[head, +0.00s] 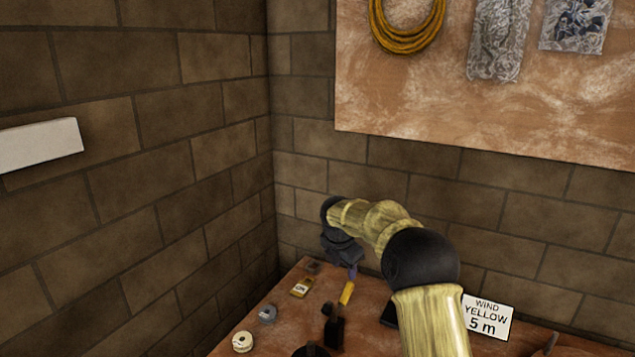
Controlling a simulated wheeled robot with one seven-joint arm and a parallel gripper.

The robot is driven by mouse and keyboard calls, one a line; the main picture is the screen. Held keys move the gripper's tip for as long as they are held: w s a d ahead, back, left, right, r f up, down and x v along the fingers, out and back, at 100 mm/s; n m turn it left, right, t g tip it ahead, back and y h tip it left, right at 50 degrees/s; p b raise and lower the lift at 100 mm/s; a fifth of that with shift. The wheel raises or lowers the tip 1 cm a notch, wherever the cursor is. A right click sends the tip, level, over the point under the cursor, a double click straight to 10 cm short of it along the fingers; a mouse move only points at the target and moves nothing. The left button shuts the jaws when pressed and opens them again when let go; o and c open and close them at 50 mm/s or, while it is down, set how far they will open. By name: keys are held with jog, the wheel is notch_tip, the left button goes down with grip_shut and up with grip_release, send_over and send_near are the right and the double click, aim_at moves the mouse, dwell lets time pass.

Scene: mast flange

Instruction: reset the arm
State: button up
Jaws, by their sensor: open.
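My arm reaches from the lower right up and over the bench toward the wall corner. My gripper (347,260) is the dark end of it, pointing down above the back part of the bench. It is open, and I see nothing held in it. Its fingertips are small and dark here, so the gap between them is hard to make out. A small yellow piece (346,293) is just below it in the picture; I cannot tell how far apart they are.
A sign (487,317) reads "WIND YELLOW 5 m". A board (480,110) hangs behind; a white bar (38,146) is at left.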

jog(key=s+d+f+m, duration=0.1)
jog(key=s+d+m, duration=0.2)
jog(key=s+m, duration=1)
jog(key=s+d+f+m+y, duration=0.1)
jog(key=s+d+m, duration=0.3)
jog(key=s+m, duration=0.9)
jog(key=s+f, duration=0.1)
jog(key=s, duration=0.9)
jog(key=shift+s+g+y, duration=0.2)
jog(key=shift+g+y, duration=0.1)
jog(key=shift+g, duration=0.1)
jog(key=shift+c, duration=0.8)
